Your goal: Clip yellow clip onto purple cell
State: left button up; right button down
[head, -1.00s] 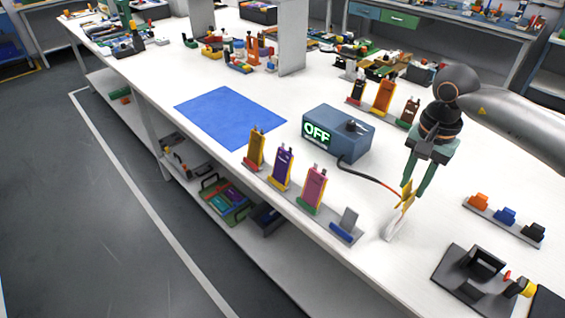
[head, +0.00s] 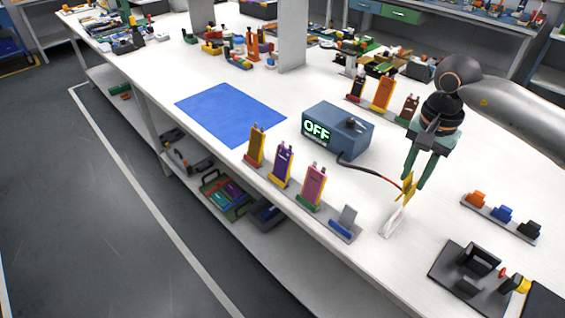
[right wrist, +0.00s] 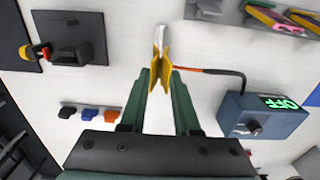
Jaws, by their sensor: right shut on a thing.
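The purple cell (head: 282,164) stands upright in a yellow-footed holder, in the front-edge row between a yellow cell (head: 255,144) and a pink cell (head: 312,184). My right gripper (head: 415,184) is shut on the yellow clip (head: 409,187), to the right of that row. The clip also shows between the fingertips in the right wrist view (right wrist: 161,71). A red and black lead (head: 368,173) runs from the clip to the blue-grey box (head: 322,147). A pale stand (head: 393,222) is just below the clip; contact is unclear. My left gripper is not in view.
The box's display reads OFF. Several more cells (head: 382,96) stand behind it. An empty-looking holder (head: 345,222) ends the front row. Small orange, blue and black blocks (head: 502,213) and a dark fixture (head: 468,278) lie at right. A blue mat (head: 230,114) is clear.

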notch_tip(320, 180, up, 10)
jog(key=p, duration=0.6)
jog(key=shift+r+p, duration=0.15)
jog(key=shift+p, duration=0.25)
